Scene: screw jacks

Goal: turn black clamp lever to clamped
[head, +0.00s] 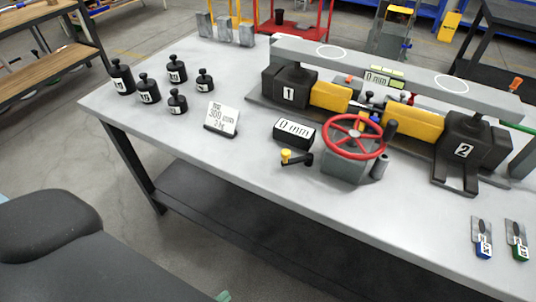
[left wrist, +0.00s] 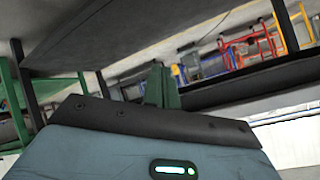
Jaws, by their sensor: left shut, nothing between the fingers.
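A short black lever with a yellow knob (head: 296,158) sits at the front of the bench, left of the red handwheel (head: 354,135). It is the likeliest clamp lever, but its label or setting cannot be read. The handwheel also carries an upright black handle (head: 390,129). My left gripper (left wrist: 161,86) shows its green fingers together in the left wrist view, empty and pointing under a table. In the head view only a green tip (head: 223,296) shows at the bottom edge, below and well apart from the bench top. My right gripper is out of view.
The grey bench top (head: 170,125) holds several black weights, a sign (head: 222,119), a "0 mm" display (head: 294,132) and jacks 1 (head: 288,94) and 2 (head: 464,150) under a grey beam. Two tags lie at the right. The bench's front edge and lower shelf (head: 240,222) lie near my arm.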

